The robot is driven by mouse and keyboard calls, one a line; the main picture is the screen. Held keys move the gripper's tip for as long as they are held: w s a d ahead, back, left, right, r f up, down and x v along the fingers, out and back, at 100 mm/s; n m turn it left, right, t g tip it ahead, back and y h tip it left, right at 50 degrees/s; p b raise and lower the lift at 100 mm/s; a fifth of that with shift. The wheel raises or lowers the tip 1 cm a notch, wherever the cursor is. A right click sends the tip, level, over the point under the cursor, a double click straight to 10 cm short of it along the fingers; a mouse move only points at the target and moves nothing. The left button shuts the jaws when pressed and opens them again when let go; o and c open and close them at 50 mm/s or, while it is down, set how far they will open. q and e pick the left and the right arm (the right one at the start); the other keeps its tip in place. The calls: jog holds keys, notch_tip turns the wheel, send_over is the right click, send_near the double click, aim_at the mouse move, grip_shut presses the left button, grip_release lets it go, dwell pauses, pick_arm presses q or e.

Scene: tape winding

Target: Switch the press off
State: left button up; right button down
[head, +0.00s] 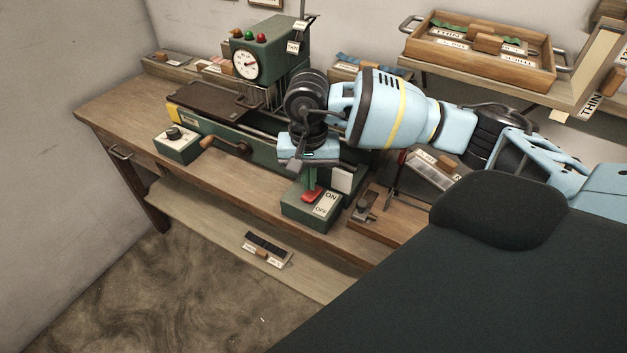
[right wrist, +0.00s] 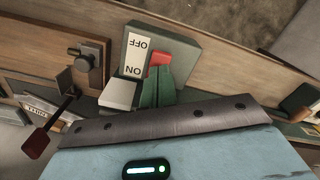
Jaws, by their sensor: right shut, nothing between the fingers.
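The press (head: 225,130) is a dark green machine on the wooden bench, with a round white dial (head: 245,65) and small coloured lamps on top. Its green switch box (head: 300,212) stands at the bench's front edge and also shows in the right wrist view (right wrist: 185,48). The box has a red switch (head: 311,196) beside a white ON/OFF label (head: 327,204). My right gripper (head: 309,184) is shut and empty, pointing down at the red switch. In the right wrist view its green fingers partly cover the red switch (right wrist: 160,57); I cannot tell whether they touch. My left gripper is out of view.
A small box with a black knob (head: 174,134) and a wooden-handled crank (head: 222,143) are left of the switch box. A wooden block with a metal clamp (head: 366,206) is close on its right. A tray (head: 480,47) sits on the upper shelf. A lower shelf (head: 215,232) runs beneath.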

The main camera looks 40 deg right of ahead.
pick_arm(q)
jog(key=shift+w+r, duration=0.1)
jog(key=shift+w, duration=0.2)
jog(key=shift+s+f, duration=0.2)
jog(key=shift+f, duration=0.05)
pick_arm(e)
jog(key=shift+f, duration=0.3)
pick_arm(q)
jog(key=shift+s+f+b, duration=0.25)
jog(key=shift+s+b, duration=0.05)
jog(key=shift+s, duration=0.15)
pick_arm(e)
jog(key=shift+f, duration=0.3)
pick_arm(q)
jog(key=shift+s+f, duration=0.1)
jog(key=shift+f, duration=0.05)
pick_arm(e)
jog(key=shift+f, duration=0.2)
